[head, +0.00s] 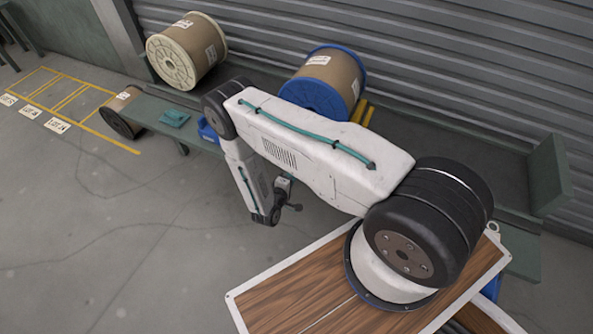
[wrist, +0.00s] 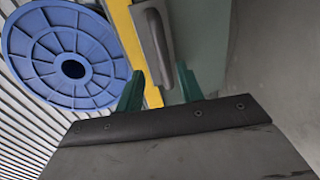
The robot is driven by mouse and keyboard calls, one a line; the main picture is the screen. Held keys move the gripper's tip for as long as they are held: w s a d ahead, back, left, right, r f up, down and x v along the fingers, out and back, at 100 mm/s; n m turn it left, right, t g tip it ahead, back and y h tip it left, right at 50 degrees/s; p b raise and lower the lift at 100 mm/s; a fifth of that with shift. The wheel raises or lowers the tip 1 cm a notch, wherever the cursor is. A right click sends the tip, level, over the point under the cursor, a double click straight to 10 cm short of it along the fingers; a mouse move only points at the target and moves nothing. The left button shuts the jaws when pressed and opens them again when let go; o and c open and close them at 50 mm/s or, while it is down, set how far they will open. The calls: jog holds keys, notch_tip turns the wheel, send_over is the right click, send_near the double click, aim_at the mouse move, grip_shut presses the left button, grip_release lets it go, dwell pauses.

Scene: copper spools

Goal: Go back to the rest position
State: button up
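My gripper (wrist: 159,82) shows two green fingers in the wrist view, standing apart with nothing clearly clamped between them. A grey piece with a slotted handle (wrist: 153,38) lies beyond the fingertips, beside a yellow strip (wrist: 128,35); I cannot tell whether the fingers touch it. In the head view my arm reaches left from its base and folds downward. Its end is small and dark there, and the fingers cannot be made out. A blue-flanged spool (head: 325,82) sits behind my arm; its blue flange (wrist: 35,60) fills the upper left of the wrist view.
A cream-flanged spool (head: 186,52) stands at the back left. A dark-flanged spool (head: 120,114) is beside the green bench (head: 150,110), which carries a teal item (head: 174,118). A blue bin (head: 207,131) is partly behind my arm. A ribbed shutter (head: 450,50) closes the back.

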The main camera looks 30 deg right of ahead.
jog(key=shift+s+a+r, duration=0.1)
jog(key=shift+s+a, duration=0.05)
jog(key=shift+a, duration=0.1)
dwell(0.4)
